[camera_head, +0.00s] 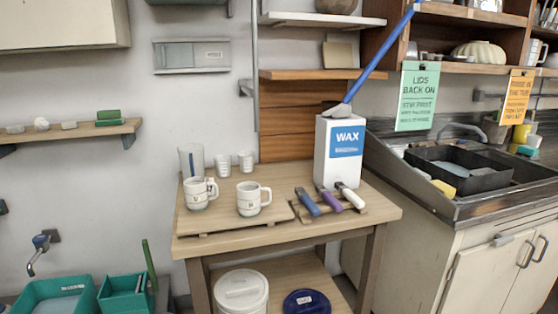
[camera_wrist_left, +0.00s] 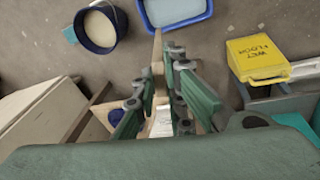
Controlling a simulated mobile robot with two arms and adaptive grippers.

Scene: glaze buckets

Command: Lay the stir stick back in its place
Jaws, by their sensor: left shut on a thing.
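My left gripper (camera_wrist_left: 161,72), with green fingers, is shut on a pale wooden stick (camera_wrist_left: 158,46) in the left wrist view. I take this for the stir stick. It runs upward between the fingers over the floor, and its lower part is partly hidden by them. A white piece with small print (camera_wrist_left: 162,122) shows between the fingers; I cannot tell whether it belongs to the stick. A blue bucket (camera_wrist_left: 117,22) with cream contents stands at the upper left, apart from the gripper. Neither gripper shows in the head view.
A wooden table (camera_head: 276,228) holds mugs, a WAX box (camera_head: 338,152) and several tools. A white bucket (camera_head: 241,290) and a blue lid (camera_head: 307,302) are below.

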